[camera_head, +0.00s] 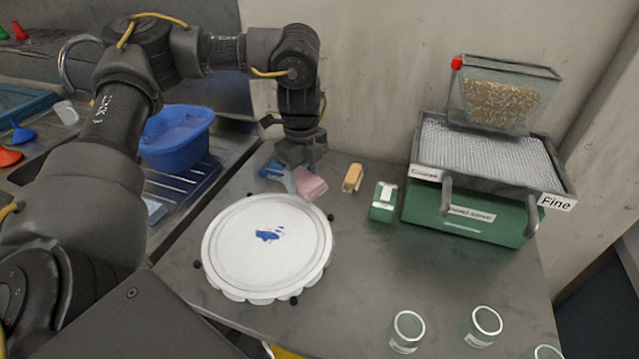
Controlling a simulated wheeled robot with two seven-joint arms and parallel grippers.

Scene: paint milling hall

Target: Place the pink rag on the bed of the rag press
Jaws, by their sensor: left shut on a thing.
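My left gripper (301,163) points down at the back of the grey bench, left of its middle. It is shut on the pink rag (311,187), which shows as a small pink block just below the fingers. A small blue piece with a grey plate (270,171) is beside and partly behind the gripper; it may be the rag press, but its bed is mostly hidden. I cannot tell whether the rag touches it or the bench. My right gripper is not in view.
A round white plate (225,222) with a blue smear lies in front. A yellow-brown brush (353,177), a green block (383,203) and a green sieve machine (470,222) stand right. Glass jars (407,331) are at the front right. A blue basin (178,150) sits by the sink.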

